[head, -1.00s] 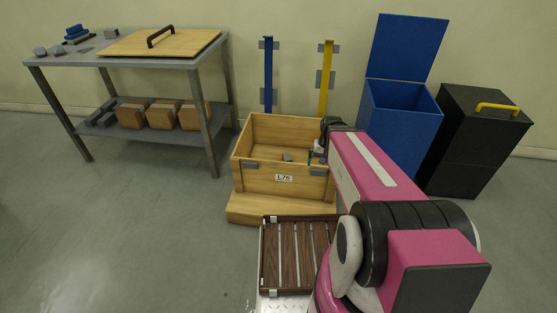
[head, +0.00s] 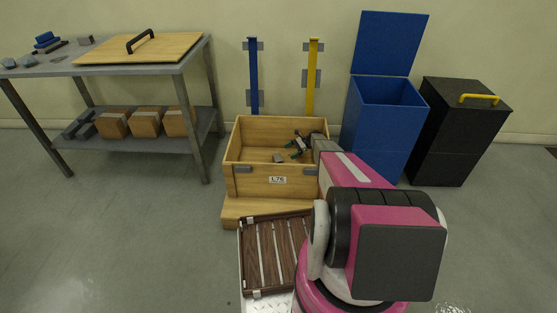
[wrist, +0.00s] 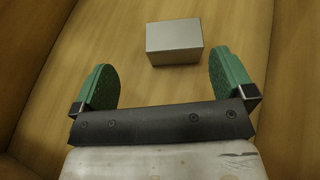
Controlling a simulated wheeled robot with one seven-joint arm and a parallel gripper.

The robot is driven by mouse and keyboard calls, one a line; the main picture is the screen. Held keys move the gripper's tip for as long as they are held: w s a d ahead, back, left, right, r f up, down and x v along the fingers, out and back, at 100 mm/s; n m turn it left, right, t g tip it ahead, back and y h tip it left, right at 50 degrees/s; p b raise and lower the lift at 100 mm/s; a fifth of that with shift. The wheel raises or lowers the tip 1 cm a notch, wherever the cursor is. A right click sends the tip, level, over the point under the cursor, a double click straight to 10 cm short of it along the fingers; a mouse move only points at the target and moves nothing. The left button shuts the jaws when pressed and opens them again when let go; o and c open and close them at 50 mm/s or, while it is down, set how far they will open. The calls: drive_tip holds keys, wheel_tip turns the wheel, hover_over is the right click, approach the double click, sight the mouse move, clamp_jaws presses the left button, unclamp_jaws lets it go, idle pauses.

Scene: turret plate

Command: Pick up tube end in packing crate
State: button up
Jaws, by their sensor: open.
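The tube end looks like a small grey block (head: 278,158) lying on the floor of the open wooden packing crate (head: 245,184). In the wrist view the grey block (wrist: 174,42) lies just beyond the fingertips, roughly centred between them and a little to the right. My gripper (head: 297,146) reaches in over the right side of the crate, with its fingers pointing left toward the block. In the wrist view my gripper (wrist: 164,72) has its two green fingers wide apart, with nothing between them. The gap in depth to the block is hard to judge.
The crate stands on a wooden step (head: 240,212). A slatted brown tray (head: 250,262) lies in front of it. A blue bin (head: 385,125) with a raised lid and a black bin (head: 455,140) stand to the right. A grey workbench (head: 60,68) stands left.

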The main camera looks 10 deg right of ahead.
sight(276, 160)
drive_tip(key=shift+w+d+f+m, duration=0.15)
drive_tip(key=shift+w+f, duration=0.3)
drive_tip(key=shift+f, duration=0.2)
drive_tip(key=shift+w+d+f+m, duration=0.15)
drive_tip(key=shift+w+f, duration=0.3)
drive_tip(key=shift+f, duration=0.15)
drive_tip(key=shift+a+f+t, duration=0.15)
drive_tip(key=shift+a+t, duration=0.1)
drive_tip(key=shift+t, duration=0.05)
drive_tip(key=x, duration=1)
drive_tip(key=shift+s, duration=0.25)
drive_tip(key=c, duration=1)
